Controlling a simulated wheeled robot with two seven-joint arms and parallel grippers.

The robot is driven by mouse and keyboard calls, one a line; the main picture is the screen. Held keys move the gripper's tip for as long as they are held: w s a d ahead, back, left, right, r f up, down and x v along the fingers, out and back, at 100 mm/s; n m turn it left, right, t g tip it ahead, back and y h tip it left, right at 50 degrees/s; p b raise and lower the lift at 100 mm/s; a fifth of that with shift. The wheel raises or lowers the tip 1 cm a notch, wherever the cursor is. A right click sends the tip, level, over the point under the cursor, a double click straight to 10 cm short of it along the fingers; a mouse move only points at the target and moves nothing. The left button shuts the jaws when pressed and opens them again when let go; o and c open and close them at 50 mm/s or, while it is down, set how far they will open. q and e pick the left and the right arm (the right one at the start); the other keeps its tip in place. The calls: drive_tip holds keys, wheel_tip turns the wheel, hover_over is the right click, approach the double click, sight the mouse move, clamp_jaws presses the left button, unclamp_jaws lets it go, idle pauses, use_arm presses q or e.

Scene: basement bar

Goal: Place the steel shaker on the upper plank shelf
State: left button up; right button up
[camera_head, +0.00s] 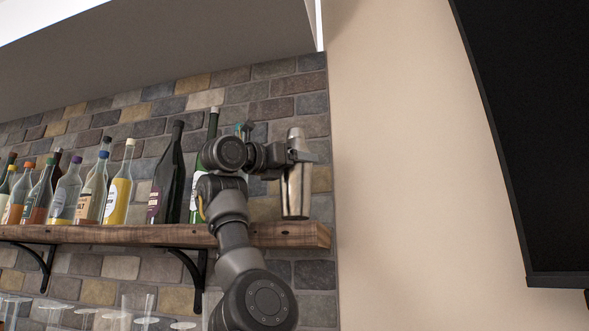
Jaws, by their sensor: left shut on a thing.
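The steel shaker (295,190) is upright at the right end of the upper plank shelf (290,236), its base at the level of the shelf top. I cannot tell for certain whether the base rests on the wood. My left gripper (298,157) is shut around the shaker's upper part, below its cap. My left arm rises in front of the shelf and hides part of the plank and some bottles. My right gripper is not in view.
Several bottles, among them a dark wine bottle (168,178) and a yellow-filled bottle (118,188), line the shelf left of my arm. Glasses (140,303) stand below. A beige wall (420,200) and black screen (545,130) are at the right.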

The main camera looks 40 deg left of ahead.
use_arm(q)
drive_tip(key=shift+s+d+f, duration=0.1)
drive_tip(key=shift+d+f, duration=0.1)
drive_tip(key=shift+f, duration=0.45)
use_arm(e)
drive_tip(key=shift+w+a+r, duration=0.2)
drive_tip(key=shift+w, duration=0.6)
use_arm(q)
drive_tip(key=shift+a, duration=0.1)
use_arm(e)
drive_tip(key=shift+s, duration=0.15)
use_arm(q)
drive_tip(key=shift+f, duration=0.2)
drive_tip(key=o, duration=1.2)
drive_tip(key=shift+r, duration=0.1)
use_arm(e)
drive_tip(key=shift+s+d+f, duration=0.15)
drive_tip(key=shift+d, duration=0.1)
use_arm(q)
drive_tip(key=shift+r, duration=0.1)
